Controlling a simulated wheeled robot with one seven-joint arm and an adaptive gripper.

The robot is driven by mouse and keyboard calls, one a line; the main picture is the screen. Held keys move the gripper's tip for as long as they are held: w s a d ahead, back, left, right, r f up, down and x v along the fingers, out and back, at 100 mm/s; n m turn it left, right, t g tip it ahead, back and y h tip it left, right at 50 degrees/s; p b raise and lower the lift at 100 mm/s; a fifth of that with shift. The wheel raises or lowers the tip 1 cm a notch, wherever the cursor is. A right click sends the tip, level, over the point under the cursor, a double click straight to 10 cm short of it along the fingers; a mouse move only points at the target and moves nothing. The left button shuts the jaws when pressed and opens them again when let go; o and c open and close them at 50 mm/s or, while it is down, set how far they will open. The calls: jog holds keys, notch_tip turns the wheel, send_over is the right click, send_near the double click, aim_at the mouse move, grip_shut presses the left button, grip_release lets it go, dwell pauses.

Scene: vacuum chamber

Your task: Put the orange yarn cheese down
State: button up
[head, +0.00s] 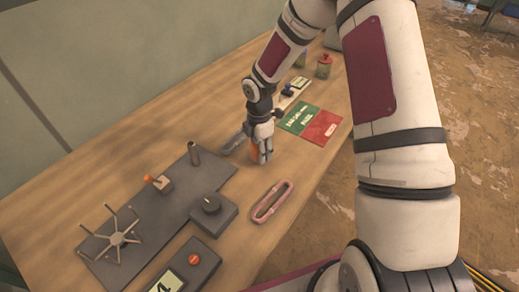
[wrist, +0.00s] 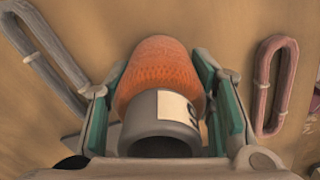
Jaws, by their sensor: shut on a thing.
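The orange yarn cheese (wrist: 157,77) is a textured orange cone with a grey tube end bearing a pale label. My gripper (wrist: 165,90) is shut on it, one finger on each side, in the wrist view. In the head view my gripper (head: 262,158) is low over the wooden table, and a little orange of the yarn cheese (head: 255,153) shows between the fingers. The fingers hide most of it there. I cannot tell whether its lower end touches the table.
A pink loop (head: 272,201) lies nearer, and a grey loop (wrist: 45,52) lies left of the yarn in the wrist view. A dark panel (head: 150,215) with controls is at left. Green and red booklets (head: 310,122) lie beyond. Bare wood (head: 310,170) lies right of the gripper.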

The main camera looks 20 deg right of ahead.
jog(key=shift+f, duration=0.3)
jog(key=o, duration=1.2)
notch_tip(320, 180, up, 12)
jog(key=s+d+r+m+t+h, duration=0.1)
jog(key=s+r+m, duration=0.35)
jog(key=r, duration=0.35)
jog(key=s+d+r+m+t+h, duration=0.1)
jog(key=s+r+m, duration=0.3)
jog(key=s+r, duration=0.3)
jog(key=s+a+r+m+t+y, duration=0.1)
jog(key=s+r+m, duration=0.3)
jog(key=s+m, duration=0.2)
jog(key=s+r+m+t+y, duration=0.1)
jog(key=s+r+m, duration=0.3)
jog(key=s, duration=0.5)
jog(key=shift+s+a+r+m+t, duration=0.2)
jog(key=shift+s+a+m+t, duration=0.3)
jog(key=shift+m, duration=0.55)
